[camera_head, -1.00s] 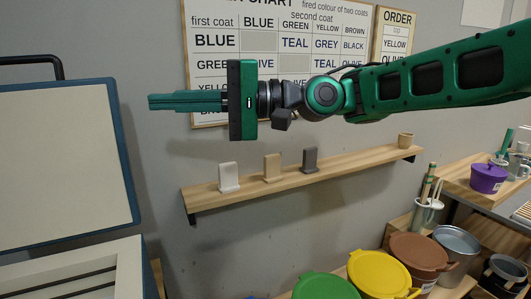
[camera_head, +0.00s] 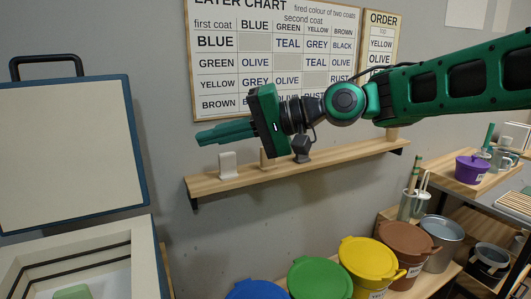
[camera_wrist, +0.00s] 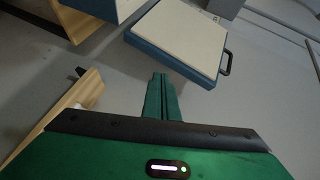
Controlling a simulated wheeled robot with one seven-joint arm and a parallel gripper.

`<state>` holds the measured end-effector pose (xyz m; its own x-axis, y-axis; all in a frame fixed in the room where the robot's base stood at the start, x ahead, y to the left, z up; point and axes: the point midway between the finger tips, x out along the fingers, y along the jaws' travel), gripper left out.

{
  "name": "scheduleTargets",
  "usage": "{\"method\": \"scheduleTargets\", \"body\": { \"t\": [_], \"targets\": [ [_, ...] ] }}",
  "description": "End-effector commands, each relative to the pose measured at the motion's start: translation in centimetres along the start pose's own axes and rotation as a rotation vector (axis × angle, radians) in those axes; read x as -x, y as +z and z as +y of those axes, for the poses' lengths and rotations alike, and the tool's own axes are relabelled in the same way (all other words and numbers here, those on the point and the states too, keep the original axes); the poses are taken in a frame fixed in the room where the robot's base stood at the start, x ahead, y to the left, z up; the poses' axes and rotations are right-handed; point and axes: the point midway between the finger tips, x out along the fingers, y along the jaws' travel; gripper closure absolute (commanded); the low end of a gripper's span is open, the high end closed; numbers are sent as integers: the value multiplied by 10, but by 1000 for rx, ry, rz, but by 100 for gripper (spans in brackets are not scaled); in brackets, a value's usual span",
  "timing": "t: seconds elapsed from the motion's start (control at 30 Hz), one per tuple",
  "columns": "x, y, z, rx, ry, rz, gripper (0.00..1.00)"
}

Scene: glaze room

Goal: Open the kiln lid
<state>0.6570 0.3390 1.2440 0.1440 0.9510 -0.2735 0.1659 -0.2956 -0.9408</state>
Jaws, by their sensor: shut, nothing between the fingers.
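The kiln lid (camera_head: 65,160) stands raised at the left in the head view, its pale inner face toward me, with a blue rim and a black handle (camera_head: 42,64) on top. The open kiln body (camera_head: 143,262) is below it, with dark bands inside and a green piece (camera_head: 72,292) on its floor. The lid also shows in the wrist view (camera_wrist: 185,35), with its handle (camera_wrist: 226,62) at the side. My gripper (camera_head: 198,138) is shut and empty, to the right of the lid and apart from it, in front of the wall shelf.
A wall shelf (camera_head: 230,183) holds small upright tiles, including a white one (camera_head: 228,165). Lidded buckets in blue (camera_head: 257,290), green (camera_head: 320,280), yellow (camera_head: 368,260) and brown (camera_head: 407,240) stand at the lower right. A chart (camera_head: 275,60) hangs behind my arm.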

Motion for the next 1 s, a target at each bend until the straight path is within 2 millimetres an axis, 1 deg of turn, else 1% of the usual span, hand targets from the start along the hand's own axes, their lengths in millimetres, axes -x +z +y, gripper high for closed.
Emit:
{"method": "scheduleTargets", "body": {
  "t": [0.17,0.2,0.27,0.3,0.37,0.4,0.47,0.5,0.53,0.57,0.6,0.67,0.7,0.77,0.8,0.87,0.9,0.97,1.0],
  "targets": [
    [40,-24,63,50,199,114,100],
    [54,-29,82,59,258,141,100],
    [79,-36,111,67,353,181,100],
    [97,-38,130,70,417,204,100],
    [126,-40,159,68,512,234,100],
    [145,-38,177,63,573,248,100],
    [175,-34,202,49,663,266,100],
    [196,-29,219,37,721,276,100],
    [211,-24,230,25,763,280,100],
    [226,-18,242,11,804,284,100],
    [246,-9,256,-8,857,286,100],
    [276,7,276,-43,933,287,100],
    [296,20,288,-70,981,284,100],
    [323,41,305,-115,1048,274,100],
    [341,58,316,-151,1089,267,100],
    [366,85,329,-205,1145,249,100],
    [382,104,337,-245,1178,237,100],
    [401,133,347,-305,1219,216,100],
    [412,152,352,-344,1240,200,100]
  ]
}}
